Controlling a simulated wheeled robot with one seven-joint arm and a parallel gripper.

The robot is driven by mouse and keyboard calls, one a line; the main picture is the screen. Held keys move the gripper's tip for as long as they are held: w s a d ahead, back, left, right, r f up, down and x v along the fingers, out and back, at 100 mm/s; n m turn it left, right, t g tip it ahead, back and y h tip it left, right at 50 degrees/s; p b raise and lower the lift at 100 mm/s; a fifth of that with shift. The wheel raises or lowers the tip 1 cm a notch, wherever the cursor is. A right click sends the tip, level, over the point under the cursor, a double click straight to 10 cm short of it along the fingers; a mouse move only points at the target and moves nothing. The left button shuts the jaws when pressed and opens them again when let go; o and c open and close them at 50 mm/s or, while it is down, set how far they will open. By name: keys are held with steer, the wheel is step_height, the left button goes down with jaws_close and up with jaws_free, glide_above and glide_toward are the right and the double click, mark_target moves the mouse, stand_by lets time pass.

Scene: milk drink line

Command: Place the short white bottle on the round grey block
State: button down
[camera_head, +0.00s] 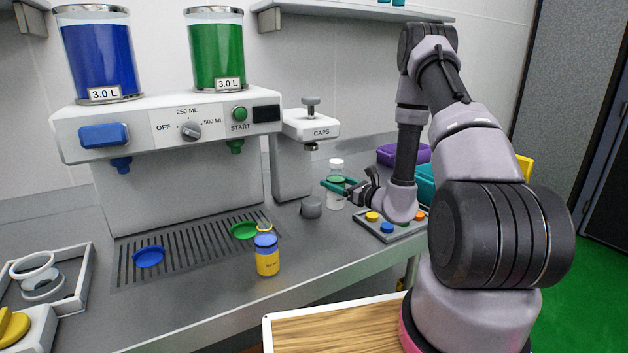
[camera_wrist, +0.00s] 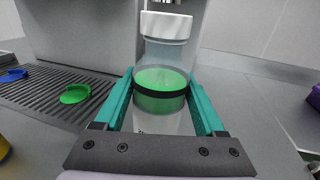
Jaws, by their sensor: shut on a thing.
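The short white bottle (camera_head: 336,170) is clear with a white cap and stands upright near the caps machine. In the wrist view the bottle (camera_wrist: 163,70) shows green in its middle and a dark band around it. My gripper (camera_head: 335,185) has its teal fingers on both sides of the bottle and is shut on it. In the wrist view my gripper (camera_wrist: 160,100) spans the bottle's body. I cannot tell whether its base touches the counter. The round grey block (camera_head: 311,208) sits on the counter just left of the bottle, with nothing on it. It does not show in the wrist view.
The caps machine (camera_head: 310,125) stands behind the bottle. A blue-capped yellow bottle (camera_head: 267,256) stands left of the block, near blue (camera_head: 149,257) and green (camera_head: 245,230) discs on the drip grate. A tray of colored caps (camera_head: 388,233) lies to the right.

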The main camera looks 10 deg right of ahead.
steer(key=shift+f+x, duration=0.2)
steer(key=shift+x, duration=1.6)
steer(key=shift+f+x, duration=0.25)
steer(key=shift+x, duration=1.6)
steer(key=shift+f+x, duration=0.2)
steer(key=shift+x, duration=1.6)
jaws_free()
steer(key=shift+f, duration=0.15)
